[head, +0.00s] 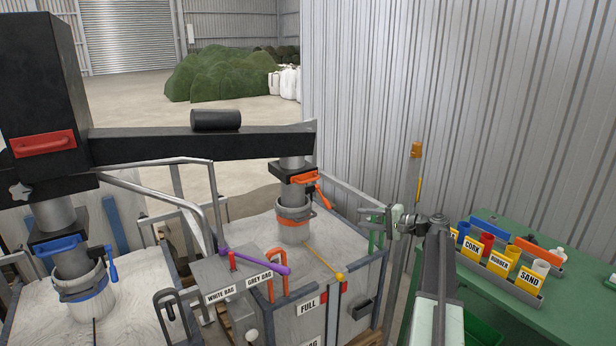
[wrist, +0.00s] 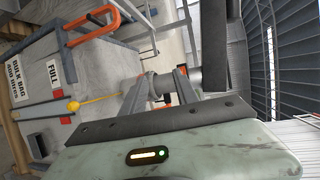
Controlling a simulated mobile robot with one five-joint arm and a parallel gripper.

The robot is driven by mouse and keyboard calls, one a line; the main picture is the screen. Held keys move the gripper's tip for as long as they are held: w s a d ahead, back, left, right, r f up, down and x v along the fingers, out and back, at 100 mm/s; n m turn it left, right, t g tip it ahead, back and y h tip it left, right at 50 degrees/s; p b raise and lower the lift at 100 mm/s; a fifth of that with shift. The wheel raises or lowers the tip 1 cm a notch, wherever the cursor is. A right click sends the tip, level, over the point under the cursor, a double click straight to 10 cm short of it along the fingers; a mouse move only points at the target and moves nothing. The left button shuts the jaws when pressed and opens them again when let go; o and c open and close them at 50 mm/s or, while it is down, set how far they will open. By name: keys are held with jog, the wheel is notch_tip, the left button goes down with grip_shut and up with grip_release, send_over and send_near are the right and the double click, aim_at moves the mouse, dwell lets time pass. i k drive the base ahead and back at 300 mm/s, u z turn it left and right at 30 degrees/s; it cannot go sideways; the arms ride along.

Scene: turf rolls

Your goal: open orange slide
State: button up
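The orange slide (head: 291,174) is a dark plate housing with an orange handle on its front, set across the grey spout above the grey-white bulk bag. An orange lever clamp (head: 323,196) hangs at its right, and an orange band circles the spout below. My gripper (head: 374,218) is to the right of the slide, apart from it, its fingers pointing left and empty. In the wrist view the two fingers (wrist: 160,90) stand apart, with the grey spout and a small orange and black part, likely the slide, partly visible beyond them.
A blue-handled spout (head: 62,245) stands over the left bag. A green table (head: 500,240) with labelled bins is at right. An upright post (head: 411,185) stands behind my gripper.

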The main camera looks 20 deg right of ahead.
aim_at(302, 179)
jog(key=i, duration=1.05)
jog(key=u, duration=0.05)
